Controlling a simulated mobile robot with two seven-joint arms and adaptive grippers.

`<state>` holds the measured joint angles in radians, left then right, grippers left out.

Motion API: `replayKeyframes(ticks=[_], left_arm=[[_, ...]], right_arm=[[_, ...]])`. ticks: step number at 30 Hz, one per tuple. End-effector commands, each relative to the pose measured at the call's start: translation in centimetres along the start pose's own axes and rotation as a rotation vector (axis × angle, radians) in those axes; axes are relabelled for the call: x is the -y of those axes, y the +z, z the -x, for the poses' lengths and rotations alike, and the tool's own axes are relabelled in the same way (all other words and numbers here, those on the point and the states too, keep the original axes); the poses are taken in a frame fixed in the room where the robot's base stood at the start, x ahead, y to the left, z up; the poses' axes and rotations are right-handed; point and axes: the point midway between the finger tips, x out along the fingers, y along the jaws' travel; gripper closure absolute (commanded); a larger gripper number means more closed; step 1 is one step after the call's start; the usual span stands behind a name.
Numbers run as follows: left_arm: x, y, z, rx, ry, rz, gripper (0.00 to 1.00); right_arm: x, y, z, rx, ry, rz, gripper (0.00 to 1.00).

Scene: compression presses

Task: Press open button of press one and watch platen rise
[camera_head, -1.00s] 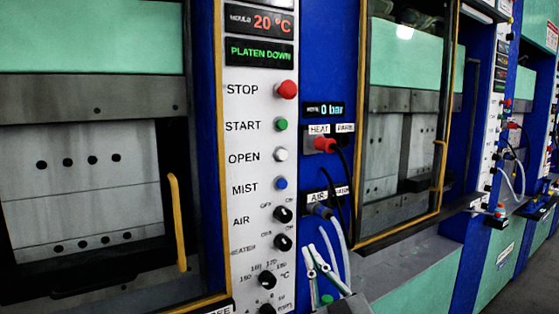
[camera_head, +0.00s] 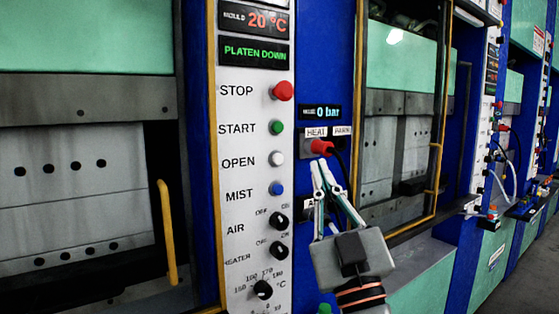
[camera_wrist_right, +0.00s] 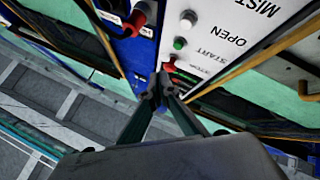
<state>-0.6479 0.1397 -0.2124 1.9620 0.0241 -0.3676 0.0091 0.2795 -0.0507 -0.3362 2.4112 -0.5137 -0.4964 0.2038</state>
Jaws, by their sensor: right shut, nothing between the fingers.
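The white OPEN button (camera_head: 276,159) sits on the white control panel (camera_head: 240,150) of the nearest press, between the green START button (camera_head: 276,127) and the blue MIST button (camera_head: 277,188). The panel display (camera_head: 254,52) reads PLATEN DOWN. The grey platen (camera_head: 90,110) shows behind the opening at left. My right gripper (camera_head: 324,166) is shut and empty, fingertips up, to the right of the OPEN button and in front of the blue side panel. In the wrist view the OPEN button (camera_wrist_right: 188,19) lies beyond the shut fingertips (camera_wrist_right: 160,84). My left gripper is out of view.
A red HEAT plug (camera_head: 321,147) with a black cable is close to my right fingertips. A yellow handle (camera_head: 167,230) stands at the press opening. A second press with a yellow frame (camera_head: 436,120) stands to the right. The red STOP button (camera_head: 281,91) is above START.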

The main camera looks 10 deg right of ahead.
Motion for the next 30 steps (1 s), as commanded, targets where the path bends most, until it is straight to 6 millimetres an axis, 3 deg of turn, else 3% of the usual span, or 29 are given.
replayKeyframes(ticks=[7, 18, 30], left_arm=[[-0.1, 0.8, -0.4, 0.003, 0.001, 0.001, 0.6], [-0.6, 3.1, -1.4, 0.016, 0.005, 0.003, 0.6], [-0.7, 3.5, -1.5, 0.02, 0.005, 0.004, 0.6]], right_arm=[[0.8, 0.9, -1.0, 0.0, 0.0, 0.001, 1.0], [3.3, 3.5, -4.3, 0.003, 0.0, 0.001, 1.0], [4.5, 4.5, -6.1, 0.001, 0.0, 0.0, 1.0]])
